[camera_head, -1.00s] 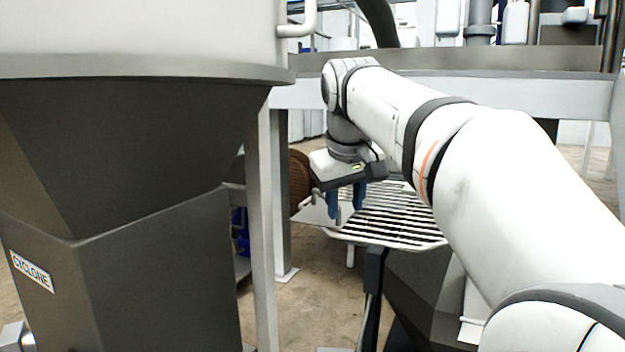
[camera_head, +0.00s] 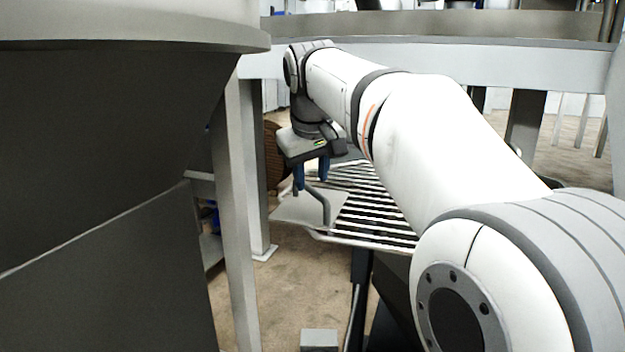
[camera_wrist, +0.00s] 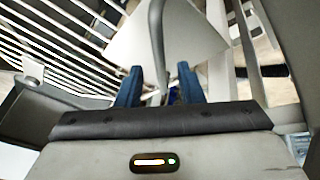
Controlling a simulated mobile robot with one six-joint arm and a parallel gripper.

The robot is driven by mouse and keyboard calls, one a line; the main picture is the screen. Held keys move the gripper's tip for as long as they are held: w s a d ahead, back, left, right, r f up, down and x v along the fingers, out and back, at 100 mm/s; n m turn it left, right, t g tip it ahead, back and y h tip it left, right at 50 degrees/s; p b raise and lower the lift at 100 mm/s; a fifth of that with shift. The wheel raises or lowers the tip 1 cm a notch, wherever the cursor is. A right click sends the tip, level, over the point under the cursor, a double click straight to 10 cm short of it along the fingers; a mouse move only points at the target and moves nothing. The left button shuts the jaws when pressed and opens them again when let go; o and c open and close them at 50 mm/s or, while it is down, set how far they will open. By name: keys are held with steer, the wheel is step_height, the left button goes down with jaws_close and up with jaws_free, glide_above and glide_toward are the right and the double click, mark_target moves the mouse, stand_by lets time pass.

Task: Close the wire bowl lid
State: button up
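The wire bowl lid appears to be the slatted grate (camera_head: 375,208), pale bars with dark gaps, lying tilted below and right of my gripper. It also shows at the upper left of the wrist view (camera_wrist: 60,35). A flat grey plate (camera_head: 290,211) adjoins its left side. A bent grey bar (camera_head: 326,205), like a handle, stands over the plate; it also shows in the wrist view (camera_wrist: 157,40). My gripper (camera_head: 311,180) has blue fingers, held apart. In the wrist view (camera_wrist: 159,75) the bar reaches down between the fingertips; I cannot tell whether they touch it.
A large dark hopper (camera_head: 90,180) fills the left. A grey upright post (camera_head: 250,170) stands between it and my gripper. A pale horizontal beam (camera_head: 450,58) crosses behind my arm. Open floor (camera_head: 295,290) shows below the grate.

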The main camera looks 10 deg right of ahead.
steer(key=shift+x, duration=1.15)
steer(key=shift+s, duration=0.1)
jaws_close()
